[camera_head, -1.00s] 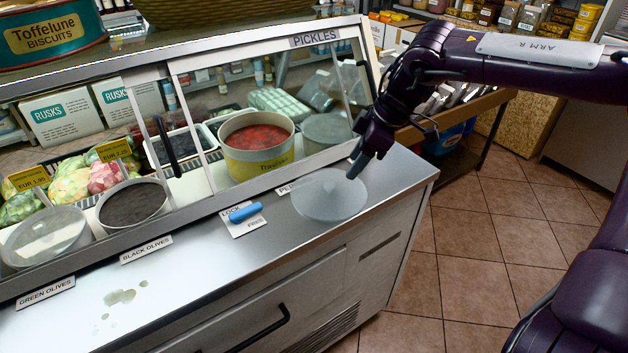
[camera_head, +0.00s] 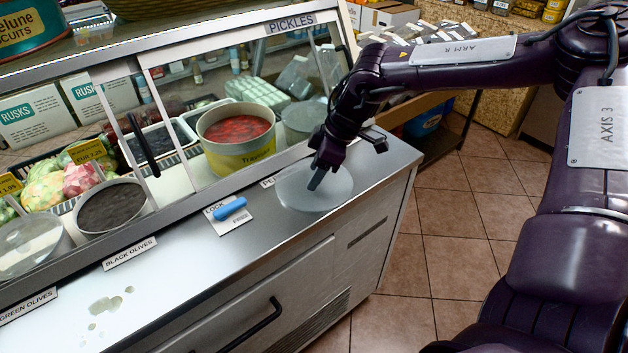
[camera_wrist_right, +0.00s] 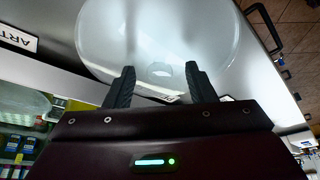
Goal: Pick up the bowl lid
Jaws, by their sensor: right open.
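The bowl lid (camera_head: 326,198) is a round, translucent, pale disc lying on the steel counter ledge in front of the display case. In the right wrist view the lid (camera_wrist_right: 150,32) fills the upper middle, with a small knob-like shape near its lower part. My right gripper (camera_head: 318,182) is over the lid in the head view and hides part of it. In the wrist view its two dark fingers (camera_wrist_right: 160,75) are apart, pointing at the lid, with nothing held between them. I cannot tell whether the fingertips touch the lid. My left gripper is not in view.
A blue handle (camera_head: 231,207) lies on a lock card (camera_head: 228,219) left of the lid. The glass case holds a tub of red food (camera_head: 240,155) and black olives (camera_head: 112,207). Wet spots (camera_head: 107,303) mark the front ledge. Tiled floor (camera_head: 455,215) is clear to the right.

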